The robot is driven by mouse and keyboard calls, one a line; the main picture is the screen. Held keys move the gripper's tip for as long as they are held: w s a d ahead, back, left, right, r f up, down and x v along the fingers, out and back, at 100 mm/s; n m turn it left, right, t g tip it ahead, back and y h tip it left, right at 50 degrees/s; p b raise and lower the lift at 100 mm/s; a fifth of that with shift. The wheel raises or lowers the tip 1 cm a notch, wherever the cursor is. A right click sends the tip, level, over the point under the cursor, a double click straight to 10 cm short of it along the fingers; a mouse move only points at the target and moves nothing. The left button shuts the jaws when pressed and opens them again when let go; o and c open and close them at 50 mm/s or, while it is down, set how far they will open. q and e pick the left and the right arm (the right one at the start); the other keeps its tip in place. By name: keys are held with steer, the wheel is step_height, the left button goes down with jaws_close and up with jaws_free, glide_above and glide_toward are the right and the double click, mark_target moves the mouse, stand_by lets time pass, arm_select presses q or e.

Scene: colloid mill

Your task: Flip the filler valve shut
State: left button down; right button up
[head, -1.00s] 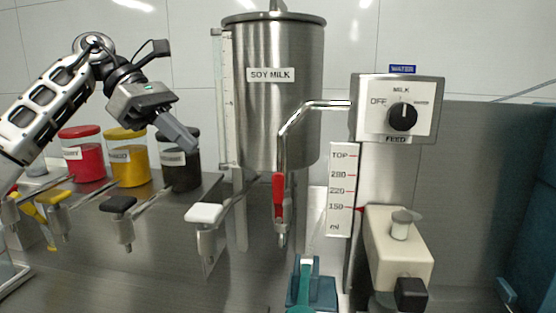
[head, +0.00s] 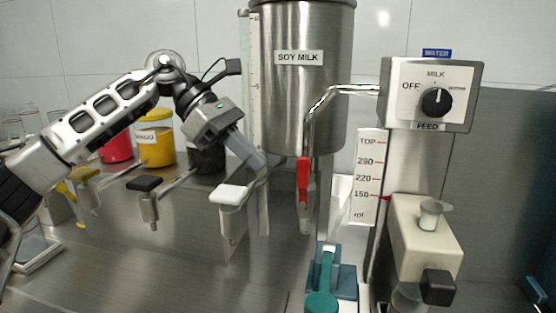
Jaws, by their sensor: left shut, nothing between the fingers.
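The filler valve is a spout with a red lever (head: 303,179), hanging at the end of a bent steel pipe (head: 321,100) in front of the soy milk tank (head: 300,95). The red lever hangs straight down along the spout. My left gripper (head: 256,162) is shut and empty, pointing down and to the right, to the left of the red lever and apart from it. It is near the white-handled tap (head: 231,195); I cannot tell whether they touch. My right gripper is not in view.
The feed box (head: 430,95) with a black knob stands at the right. A level scale (head: 369,178) and a cream unit (head: 427,240) stand below it. A teal clamp (head: 322,275) is below the spout.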

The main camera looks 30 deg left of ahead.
mark_target(303, 173)
arm_select(q)
steer(key=d, duration=0.2)
steer(key=w+d+p, duration=0.1)
steer(key=d, duration=0.1)
steer(key=shift+d+f, duration=0.15)
steer(key=shift+d, duration=0.1)
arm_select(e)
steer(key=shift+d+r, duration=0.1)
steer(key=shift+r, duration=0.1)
arm_select(q)
steer(key=shift+d, duration=0.1)
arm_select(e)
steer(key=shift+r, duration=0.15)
